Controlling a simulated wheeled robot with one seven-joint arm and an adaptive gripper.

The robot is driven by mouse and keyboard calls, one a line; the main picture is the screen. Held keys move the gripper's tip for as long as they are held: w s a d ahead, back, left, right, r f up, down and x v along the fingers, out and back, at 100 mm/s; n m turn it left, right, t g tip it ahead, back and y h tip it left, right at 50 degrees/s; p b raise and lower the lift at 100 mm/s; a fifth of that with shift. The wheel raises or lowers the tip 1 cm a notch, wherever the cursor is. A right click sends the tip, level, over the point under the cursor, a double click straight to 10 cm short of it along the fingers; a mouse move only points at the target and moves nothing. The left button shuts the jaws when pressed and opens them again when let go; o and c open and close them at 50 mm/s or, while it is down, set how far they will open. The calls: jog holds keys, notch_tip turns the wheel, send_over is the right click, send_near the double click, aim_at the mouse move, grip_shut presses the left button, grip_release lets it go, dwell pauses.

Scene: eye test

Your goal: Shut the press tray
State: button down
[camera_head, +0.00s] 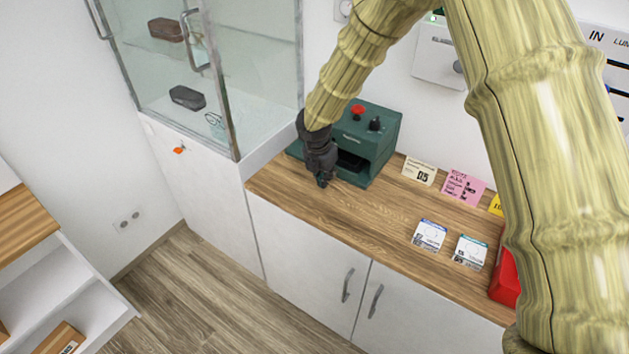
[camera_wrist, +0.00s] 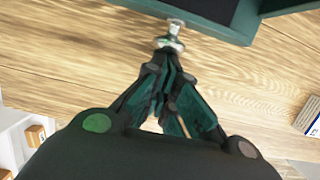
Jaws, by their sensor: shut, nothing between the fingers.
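The press is a dark green box (camera_head: 381,148) with a red knob (camera_head: 357,111) and a black knob on top, standing at the back of the wooden counter. Its front has a dark opening. In the wrist view, the press tray (camera_wrist: 215,25) shows as a green-edged, dark-floored piece at the top, with a silver knob (camera_wrist: 175,27) on its front. My gripper (camera_head: 322,182) is in front of the press and hides much of the tray in the head view. My gripper's closed fingertips (camera_wrist: 166,48) are at the silver knob; whether they touch it I cannot tell.
The wooden counter (camera_head: 363,209) is bare before the press. Cards and two small white boxes (camera_head: 429,234) lie to the right, with a red object (camera_head: 506,279) beyond. A glass cabinet (camera_head: 258,60) stands close on the left.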

jog(key=shift+w+d, duration=0.75)
jog(key=shift+w, duration=0.2)
jog(key=shift+r, duration=0.1)
jog(key=shift+p, duration=0.3)
jog(key=s+a, duration=0.1)
jog(key=s+a+p, duration=0.1)
jog(key=s, duration=0.1)
jog(key=shift+s+a, duration=0.25)
jog(key=shift+s, duration=0.05)
jog(key=b+v, duration=0.1)
jog(key=v, duration=0.8)
jog(key=shift+r, duration=0.35)
